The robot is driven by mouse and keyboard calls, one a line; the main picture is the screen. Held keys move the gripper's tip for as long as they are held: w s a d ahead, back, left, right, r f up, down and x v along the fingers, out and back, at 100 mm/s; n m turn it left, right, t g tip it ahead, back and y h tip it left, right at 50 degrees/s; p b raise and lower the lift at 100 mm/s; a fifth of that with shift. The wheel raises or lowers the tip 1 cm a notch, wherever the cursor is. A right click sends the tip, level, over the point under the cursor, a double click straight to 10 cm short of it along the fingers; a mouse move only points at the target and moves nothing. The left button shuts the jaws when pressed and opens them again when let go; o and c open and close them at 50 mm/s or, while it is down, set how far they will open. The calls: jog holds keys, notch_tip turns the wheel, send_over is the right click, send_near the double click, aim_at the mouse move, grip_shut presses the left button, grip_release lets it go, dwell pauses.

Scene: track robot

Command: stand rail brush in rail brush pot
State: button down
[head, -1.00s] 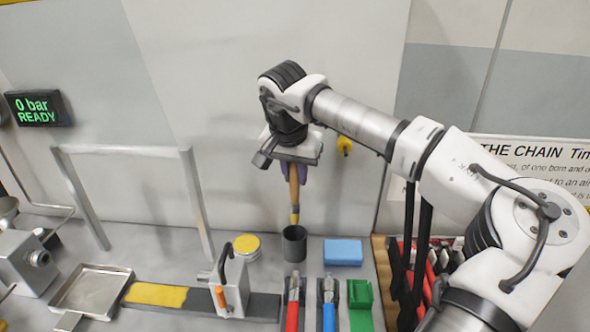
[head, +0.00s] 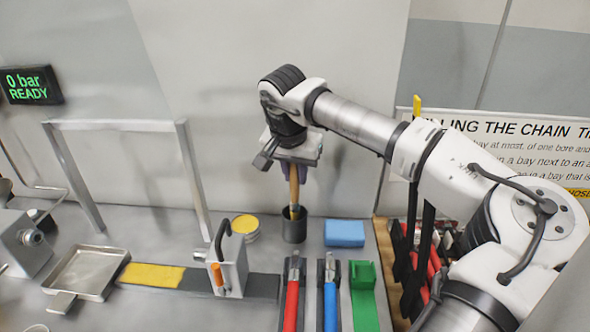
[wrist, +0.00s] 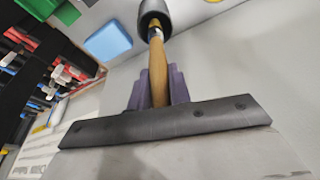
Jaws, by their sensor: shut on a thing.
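The rail brush (head: 294,188) has a wooden handle and hangs about upright below my gripper (head: 293,170). Its lower end is inside the mouth of the dark grey rail brush pot (head: 294,228), so the tip is hidden. The pot stands on the grey bench. In the wrist view my gripper's purple fingers (wrist: 157,88) are shut on the brush's wooden handle (wrist: 158,70), and the brush's far end reaches into the dark pot (wrist: 152,14). Whether the brush touches the pot's floor cannot be seen.
A blue sponge-like block (head: 344,233) lies right of the pot, and a yellow-topped tin (head: 245,226) stands to its left. Red- and blue-handled tools (head: 328,295) and a green block (head: 364,300) lie in front. A metal frame (head: 115,125) stands further left.

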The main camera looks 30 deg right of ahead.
jog(key=shift+f, duration=0.35)
jog(key=c, duration=1.2)
grip_release()
jog(key=p+v, duration=0.8)
jog(key=v, duration=0.6)
jog(key=shift+a+f, duration=0.1)
